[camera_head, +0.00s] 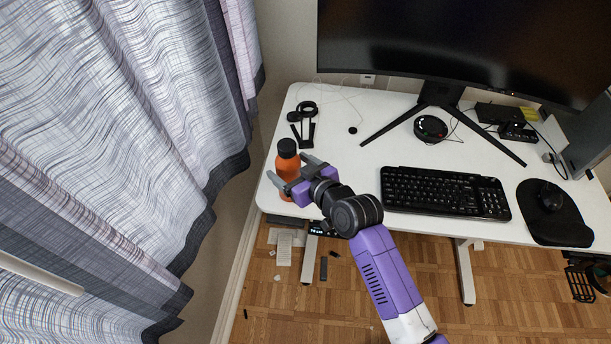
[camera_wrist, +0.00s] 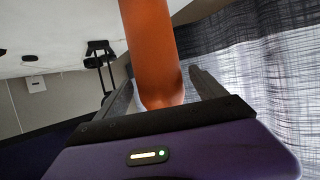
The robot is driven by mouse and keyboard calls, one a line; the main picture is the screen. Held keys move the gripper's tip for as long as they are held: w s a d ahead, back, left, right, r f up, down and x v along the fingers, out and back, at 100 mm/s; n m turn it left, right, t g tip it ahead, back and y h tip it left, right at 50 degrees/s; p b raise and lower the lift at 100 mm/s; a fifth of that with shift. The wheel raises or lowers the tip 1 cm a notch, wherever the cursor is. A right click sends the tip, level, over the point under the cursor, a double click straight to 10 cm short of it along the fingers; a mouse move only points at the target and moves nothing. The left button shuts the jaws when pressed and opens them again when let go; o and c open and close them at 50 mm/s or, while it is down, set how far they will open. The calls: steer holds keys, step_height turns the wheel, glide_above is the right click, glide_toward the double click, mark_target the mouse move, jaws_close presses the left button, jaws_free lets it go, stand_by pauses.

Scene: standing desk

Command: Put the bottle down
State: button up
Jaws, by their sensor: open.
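An orange bottle (camera_head: 287,163) with a black cap stands upright at the left end of the white desk (camera_head: 345,170). My gripper (camera_head: 289,170) is at the bottle, with its two fingers on either side of it. In the wrist view the orange bottle (camera_wrist: 151,50) rises between the open fingers of my gripper (camera_wrist: 165,88). The lower part of the bottle is partly hidden by my gripper in the head view.
A black headphone stand (camera_head: 305,122) stands behind the bottle. A keyboard (camera_head: 444,192), a mouse (camera_head: 551,196) on a black pad and a monitor (camera_head: 460,45) are to the right. Curtains (camera_head: 140,110) hang on the left.

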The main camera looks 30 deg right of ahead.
steer(key=v, duration=1)
steer(key=shift+s+b, duration=0.35)
steer(key=shift+d+r, duration=0.1)
steer(key=shift+r, duration=0.05)
steer(key=s+f+m+h, duration=0.2)
steer(key=s+f, duration=0.1)
steer(key=s, duration=1.6)
steer(key=s+r, duration=0.4)
steer(key=s, duration=0.2)
steer(key=s+a+r+t, duration=0.1)
steer(key=s+r, duration=0.3)
steer(key=s, duration=0.3)
steer(key=shift+r+t, duration=0.3)
steer(key=shift+s+a, duration=0.1)
steer(key=shift+c, duration=0.4)
